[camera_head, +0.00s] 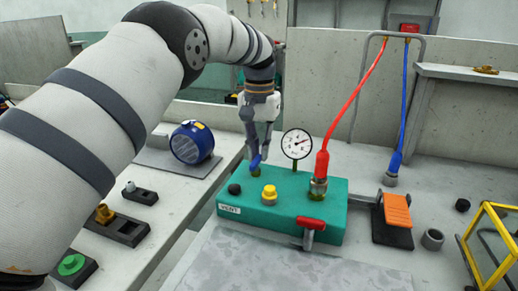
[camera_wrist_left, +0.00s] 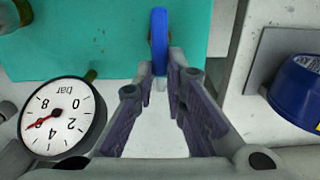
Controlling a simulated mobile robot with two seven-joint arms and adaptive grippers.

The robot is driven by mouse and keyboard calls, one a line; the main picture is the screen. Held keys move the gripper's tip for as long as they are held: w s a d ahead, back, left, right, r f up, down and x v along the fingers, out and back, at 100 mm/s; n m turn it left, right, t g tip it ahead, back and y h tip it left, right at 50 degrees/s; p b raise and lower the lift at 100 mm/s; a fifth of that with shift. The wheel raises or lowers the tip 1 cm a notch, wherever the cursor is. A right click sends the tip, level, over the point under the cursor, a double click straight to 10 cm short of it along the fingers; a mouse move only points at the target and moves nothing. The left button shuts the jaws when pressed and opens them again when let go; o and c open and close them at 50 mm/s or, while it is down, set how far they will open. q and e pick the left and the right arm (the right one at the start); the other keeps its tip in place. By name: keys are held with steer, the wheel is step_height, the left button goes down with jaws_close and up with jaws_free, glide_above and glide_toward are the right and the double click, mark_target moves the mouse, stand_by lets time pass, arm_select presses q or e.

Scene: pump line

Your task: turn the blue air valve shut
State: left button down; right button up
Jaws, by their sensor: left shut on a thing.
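The blue air valve (camera_head: 255,161) is on the back left part of the green pump box (camera_head: 330,222). My left gripper (camera_head: 258,148) points down at it from above. In the left wrist view the blue valve handle (camera_wrist_left: 159,42) is a narrow upright bar at the tips of my left fingers (camera_wrist_left: 163,62), which are shut on it. The fingers and the steep view hide part of the handle, and I cannot tell how far it is turned. My right gripper is not in view.
A round gauge (camera_head: 296,144) stands close beside the left gripper. A red hose (camera_head: 340,105) rises from the box. A red-handled valve (camera_head: 311,224), yellow button (camera_head: 269,193) and black knob (camera_head: 234,189) are nearby. A blue round device (camera_head: 192,142) sits to the left.

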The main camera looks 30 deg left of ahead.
arm_select(q)
steer(key=shift+f, duration=0.1)
steer(key=c, duration=1.6)
jaws_free()
steer(key=shift+c, duration=0.2)
step_height(320, 180, up, 8)
steer(key=shift+f, duration=0.2)
